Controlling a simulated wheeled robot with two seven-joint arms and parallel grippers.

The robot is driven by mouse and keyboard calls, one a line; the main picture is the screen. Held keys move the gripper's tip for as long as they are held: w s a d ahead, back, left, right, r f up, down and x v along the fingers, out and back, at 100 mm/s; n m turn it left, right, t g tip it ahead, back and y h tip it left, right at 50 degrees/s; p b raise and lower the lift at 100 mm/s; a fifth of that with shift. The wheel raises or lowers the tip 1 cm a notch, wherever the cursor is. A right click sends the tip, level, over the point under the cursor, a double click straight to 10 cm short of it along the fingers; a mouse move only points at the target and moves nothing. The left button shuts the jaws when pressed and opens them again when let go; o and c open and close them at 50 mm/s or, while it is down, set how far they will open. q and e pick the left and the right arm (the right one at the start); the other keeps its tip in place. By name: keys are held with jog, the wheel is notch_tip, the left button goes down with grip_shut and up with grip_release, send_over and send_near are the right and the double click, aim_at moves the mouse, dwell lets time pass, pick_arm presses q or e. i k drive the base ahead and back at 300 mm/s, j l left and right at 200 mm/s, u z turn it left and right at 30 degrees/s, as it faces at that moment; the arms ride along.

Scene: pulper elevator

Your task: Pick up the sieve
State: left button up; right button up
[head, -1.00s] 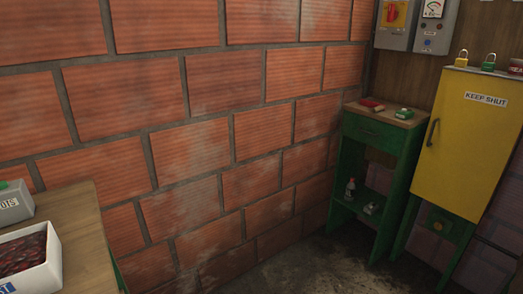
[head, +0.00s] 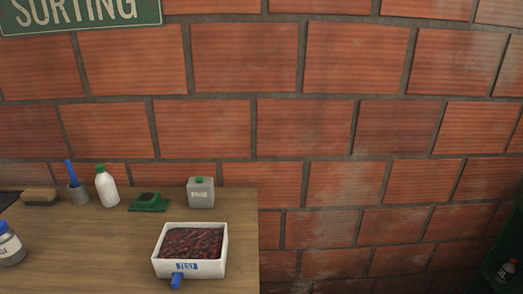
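Nothing in the head view is clearly a sieve. A white open box (head: 216,268) labelled TEST stands near the right end of the wooden table (head: 100,255). It is filled with dark red fruit (head: 192,241), and a blue piece (head: 177,281) sticks out at its front. I cannot tell whether a mesh lies under the fruit. Neither of my grippers is in view.
Along the table's back stand a brown brush (head: 39,197), a grey pot (head: 79,193) with a blue handle, a white bottle (head: 106,188), a green object (head: 149,202) and a grey box (head: 201,192). A blue-lidded jar (head: 10,246) is at left. The table's middle is clear.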

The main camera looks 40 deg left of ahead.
aim_at(195, 250)
jog(key=u, duration=1.6)
